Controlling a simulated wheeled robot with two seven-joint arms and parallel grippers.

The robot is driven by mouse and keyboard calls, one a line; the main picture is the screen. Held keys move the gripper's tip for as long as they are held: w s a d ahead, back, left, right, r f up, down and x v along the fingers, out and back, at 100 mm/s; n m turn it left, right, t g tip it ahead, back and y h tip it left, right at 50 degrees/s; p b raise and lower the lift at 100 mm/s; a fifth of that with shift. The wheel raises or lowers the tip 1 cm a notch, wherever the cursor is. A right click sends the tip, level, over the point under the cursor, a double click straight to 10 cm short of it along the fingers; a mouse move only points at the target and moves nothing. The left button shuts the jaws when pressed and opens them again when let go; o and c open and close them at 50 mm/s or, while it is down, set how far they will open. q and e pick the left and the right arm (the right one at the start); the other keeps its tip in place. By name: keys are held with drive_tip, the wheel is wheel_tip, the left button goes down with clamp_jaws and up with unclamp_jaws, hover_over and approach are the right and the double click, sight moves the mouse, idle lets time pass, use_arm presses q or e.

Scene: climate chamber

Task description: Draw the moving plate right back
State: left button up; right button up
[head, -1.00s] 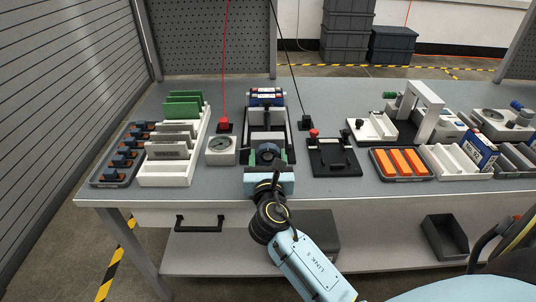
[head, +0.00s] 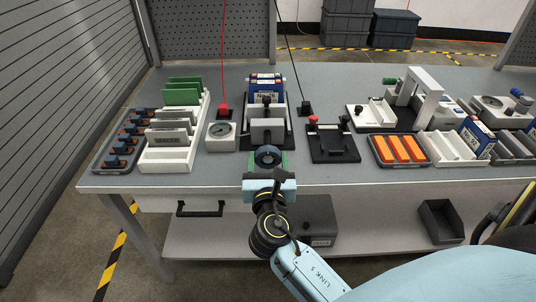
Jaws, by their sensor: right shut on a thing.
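The vise-like fixture (head: 287,137) stands near the front middle of the bench, with a dark base and white blocks. Its moving plate (head: 267,131) is the pale block at the near side. A blue-and-white labelled block (head: 266,91) stands upright at its far end, with a visible gap before the near plate. My right gripper (head: 268,160) is at the near end of the fixture, over the bench's front edge, shut on the moving plate's handle. The gripper and its wrist hide the handle and the grasp. My left gripper is not in view.
A dial gauge (head: 221,134) stands close on the left, beside a white rack (head: 167,166) of grey and green plates. A black fixture with a red knob (head: 333,146) stands close on the right. An orange-block tray (head: 399,151) is farther right. Clear floor lies before the bench.

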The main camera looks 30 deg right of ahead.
drive_tip(key=shift+v, duration=2.9)
drive_tip(key=shift+f, duration=0.1)
drive_tip(key=o, duration=1)
drive_tip(key=shift+s, duration=0.1)
drive_tip(key=v, duration=0.7)
drive_tip(key=shift+p, duration=0.45)
